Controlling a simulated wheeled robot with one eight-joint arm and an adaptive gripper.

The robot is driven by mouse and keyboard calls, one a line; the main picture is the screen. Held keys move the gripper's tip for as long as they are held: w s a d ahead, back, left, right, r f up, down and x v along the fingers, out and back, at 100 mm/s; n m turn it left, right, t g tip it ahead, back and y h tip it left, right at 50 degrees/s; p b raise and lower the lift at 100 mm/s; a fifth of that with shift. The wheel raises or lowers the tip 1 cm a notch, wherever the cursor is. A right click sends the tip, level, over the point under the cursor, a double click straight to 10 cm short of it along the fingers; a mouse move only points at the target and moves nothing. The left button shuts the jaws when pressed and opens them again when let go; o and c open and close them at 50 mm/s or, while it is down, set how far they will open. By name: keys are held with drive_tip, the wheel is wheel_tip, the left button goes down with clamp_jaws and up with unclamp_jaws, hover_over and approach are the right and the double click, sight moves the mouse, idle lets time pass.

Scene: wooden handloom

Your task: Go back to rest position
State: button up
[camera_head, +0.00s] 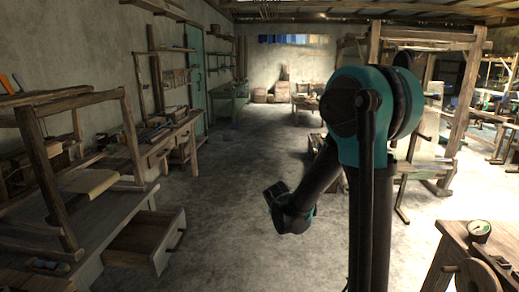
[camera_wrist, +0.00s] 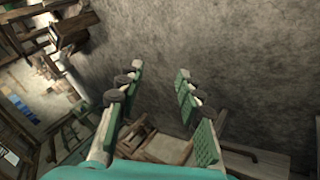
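My gripper (camera_wrist: 160,90) shows in the wrist view with its two green-padded fingers spread well apart. Nothing is between the fingers. In the head view my arm, black and teal, rises at right of centre and bends down to the left. Its dark lower end hangs over the bare floor, apart from the benches, and the fingers cannot be made out there. The wooden handloom frame (camera_head: 53,190) stands on a bench at the left. An open wooden drawer (camera_head: 140,243) juts out below it.
A workbench (camera_head: 160,140) with tools runs along the left wall. A large wooden frame (camera_head: 462,110) stands behind my arm at right. A table (camera_head: 478,238) with a round gauge (camera_head: 479,230) is at the lower right. The middle floor (camera_head: 240,190) is clear.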

drive_tip(key=s+d+f+m+g+y, duration=0.1)
drive_tip(key=s+d+m, duration=0.3)
drive_tip(key=s, duration=0.9)
drive_tip(key=s+d+f+m+g+y, duration=0.1)
drive_tip(key=s+d+m, duration=0.3)
drive_tip(key=s, duration=0.9)
drive_tip(key=shift+s+d+f+m+g, duration=0.15)
drive_tip(key=shift+d+m+g, duration=0.15)
drive_tip(key=shift+d+g, duration=0.35)
drive_tip(key=shift+a, duration=0.1)
